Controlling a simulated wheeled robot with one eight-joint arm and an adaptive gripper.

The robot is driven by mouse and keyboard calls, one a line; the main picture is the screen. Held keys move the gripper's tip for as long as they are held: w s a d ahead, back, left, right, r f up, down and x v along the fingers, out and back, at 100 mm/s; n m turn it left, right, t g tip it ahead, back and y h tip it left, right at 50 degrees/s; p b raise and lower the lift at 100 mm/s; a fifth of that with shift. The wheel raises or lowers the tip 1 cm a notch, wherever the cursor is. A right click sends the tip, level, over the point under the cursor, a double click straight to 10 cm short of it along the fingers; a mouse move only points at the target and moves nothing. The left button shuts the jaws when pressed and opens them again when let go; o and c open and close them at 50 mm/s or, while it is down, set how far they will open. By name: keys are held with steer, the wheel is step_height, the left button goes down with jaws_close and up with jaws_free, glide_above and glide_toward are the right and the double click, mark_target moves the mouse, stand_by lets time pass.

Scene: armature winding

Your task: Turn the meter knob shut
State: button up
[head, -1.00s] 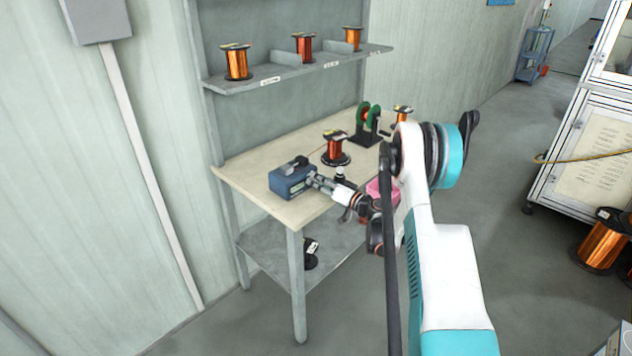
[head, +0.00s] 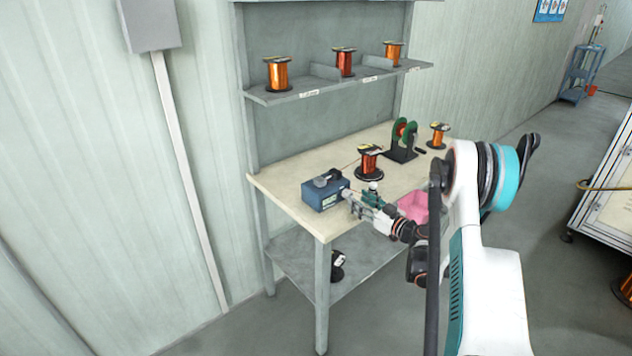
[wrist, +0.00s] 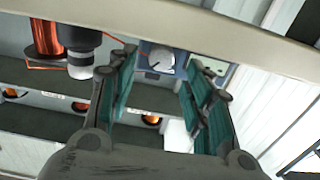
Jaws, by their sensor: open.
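The meter (head: 322,196) is a blue box with a dark handle on top, standing near the front left of the bench. In the wrist view its blue face (wrist: 146,50) shows a round white knob (wrist: 160,60) with a dark mark. My gripper (head: 350,194) is level with the meter's right side, pointing at it. In the wrist view my open gripper (wrist: 160,88) has its two teal-padded fingers on either side of the knob, with gaps visible. I cannot tell how deep the knob sits between the tips. The knob is hidden in the head view.
On the bench (head: 285,192) are a copper wire spool (head: 369,162), a pink bin (head: 413,205) and a green winder (head: 405,135). A black-and-white piece (wrist: 80,62) is close left of the fingers in the wrist view. A shelf (head: 300,93) with spools is above.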

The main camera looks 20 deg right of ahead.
steer(key=b+v, duration=0.2)
steer(key=v, duration=0.8)
steer(key=w+a+r+g+p, duration=0.2)
steer(key=w+a+r+g, duration=0.15)
steer(key=a+r, duration=0.65)
steer(key=s+a+r+g+p, duration=0.1)
steer(key=s+a+r+g, duration=0.1)
steer(key=a, duration=0.5)
steer(key=s+a+r+g+p, duration=0.1)
steer(key=s+a+r+g, duration=0.1)
steer(key=a+r, duration=0.5)
steer(key=shift+s, duration=0.85)
steer(key=shift+d, duration=0.1)
